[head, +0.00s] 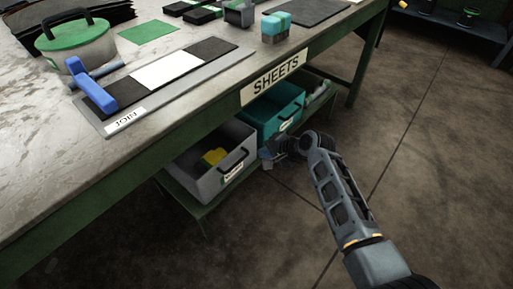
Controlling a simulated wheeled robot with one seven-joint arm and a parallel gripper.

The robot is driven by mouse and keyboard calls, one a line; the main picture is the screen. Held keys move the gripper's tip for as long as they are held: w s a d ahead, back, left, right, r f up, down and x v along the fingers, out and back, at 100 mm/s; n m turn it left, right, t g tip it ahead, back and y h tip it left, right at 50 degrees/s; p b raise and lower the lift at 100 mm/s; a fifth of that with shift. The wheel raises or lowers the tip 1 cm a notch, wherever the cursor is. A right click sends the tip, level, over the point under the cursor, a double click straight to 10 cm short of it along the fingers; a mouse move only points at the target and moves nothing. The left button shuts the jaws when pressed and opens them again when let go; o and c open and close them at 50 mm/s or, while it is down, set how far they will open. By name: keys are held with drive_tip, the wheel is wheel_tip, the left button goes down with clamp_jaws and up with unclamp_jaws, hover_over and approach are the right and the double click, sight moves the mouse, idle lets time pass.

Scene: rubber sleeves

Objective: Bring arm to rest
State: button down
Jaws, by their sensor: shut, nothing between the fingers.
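My arm comes in from the lower right of the head view. It reaches up and left beside the workbench, over the floor. My gripper (272,154) is at its end, small and dark, in front of the lower shelf, near the gap between the grey bin and the teal bin. It is shut with nothing seen in it. Its fingertips are hard to make out against the bins.
The workbench (40,150) holds a JOIN board (205,75), a blue-handled tool (97,92), a green-lidded pot (77,42) and teal blocks (276,27). Below are a grey bin (195,183) with yellow contents and a teal bin (262,124). Floor (440,150) at right is clear.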

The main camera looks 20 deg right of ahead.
drive_tip(key=s+d+f+n+t+h, duration=0.1)
drive_tip(key=s+f, duration=0.1)
drive_tip(key=s, duration=0.8)
drive_tip(key=s+d+f+n+t+h, duration=0.1)
drive_tip(key=s+f+n+h, duration=0.1)
drive_tip(key=s, duration=0.8)
drive_tip(key=s+r+n+t+h, duration=0.15)
drive_tip(key=s+r, duration=0.25)
drive_tip(key=s, duration=0.5)
drive_tip(key=s+r+n+t, duration=0.15)
drive_tip(key=s+r, duration=0.25)
drive_tip(key=s, duration=0.5)
drive_tip(key=s+r+n+t, duration=0.1)
drive_tip(key=s+r+n, duration=0.2)
drive_tip(key=s+r, duration=0.45)
drive_tip(key=s+r+n+t, duration=0.1)
drive_tip(key=s+r+n, duration=0.3)
drive_tip(key=r, duration=0.7)
wheel_tip(320, 180, up, 17)
drive_tip(key=m+p, duration=0.1)
drive_tip(key=p, duration=1.6)
drive_tip(key=shift+s+a+p, duration=0.25)
drive_tip(key=shift+a+p, duration=0.1)
drive_tip(key=shift+a, duration=0.1)
